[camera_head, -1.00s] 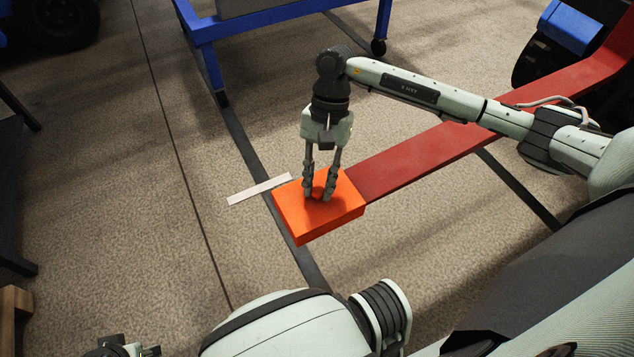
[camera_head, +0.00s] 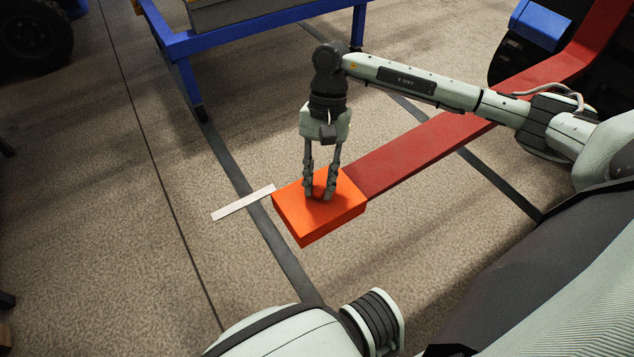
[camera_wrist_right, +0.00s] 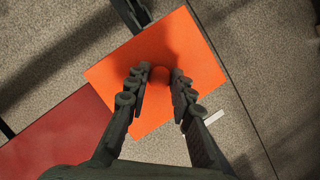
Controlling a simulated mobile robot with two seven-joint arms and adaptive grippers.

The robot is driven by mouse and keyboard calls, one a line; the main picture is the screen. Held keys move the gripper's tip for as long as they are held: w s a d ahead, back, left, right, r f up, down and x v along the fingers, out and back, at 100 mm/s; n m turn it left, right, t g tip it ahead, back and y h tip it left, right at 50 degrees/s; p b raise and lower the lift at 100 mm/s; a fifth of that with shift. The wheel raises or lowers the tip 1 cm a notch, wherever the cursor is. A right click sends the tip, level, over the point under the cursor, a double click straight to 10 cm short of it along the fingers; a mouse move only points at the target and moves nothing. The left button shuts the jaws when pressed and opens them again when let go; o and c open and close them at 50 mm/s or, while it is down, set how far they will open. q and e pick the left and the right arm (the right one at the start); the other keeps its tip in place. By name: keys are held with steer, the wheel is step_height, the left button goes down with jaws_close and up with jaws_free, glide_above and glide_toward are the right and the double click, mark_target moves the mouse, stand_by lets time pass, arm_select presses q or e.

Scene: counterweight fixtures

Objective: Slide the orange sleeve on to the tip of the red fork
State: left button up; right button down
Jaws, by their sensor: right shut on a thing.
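The orange sleeve (camera_head: 312,217) is a flat block with a small round knob on top, held above the floor. It also shows in the right wrist view (camera_wrist_right: 150,57). My right gripper (camera_head: 320,196) points down and is shut on the knob (camera_wrist_right: 159,75). The red fork (camera_head: 430,149) runs from the upper right down to the sleeve's right side, also seen in the right wrist view (camera_wrist_right: 62,135). The two look in line and meet at that edge. The fork's tip is hidden, so I cannot tell how far it is inside. My left gripper is out of view.
A dark wheel (camera_head: 505,57) and a blue part (camera_head: 540,24) are beside the fork's far end. A white strip (camera_head: 243,202) lies left of the sleeve.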

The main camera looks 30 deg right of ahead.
mark_target(347, 184)
steer(key=shift+w+d+b, duration=0.1)
steer(key=shift+d+b, duration=1)
steer(key=shift+d, duration=1)
steer(key=shift+d, duration=0.15)
steer(key=shift+d+b, duration=0.9)
steer(key=shift+d, duration=0.55)
steer(key=c, duration=1.2)
jaws_free()
steer(key=v, duration=1.2)
steer(key=shift+r, duration=0.1)
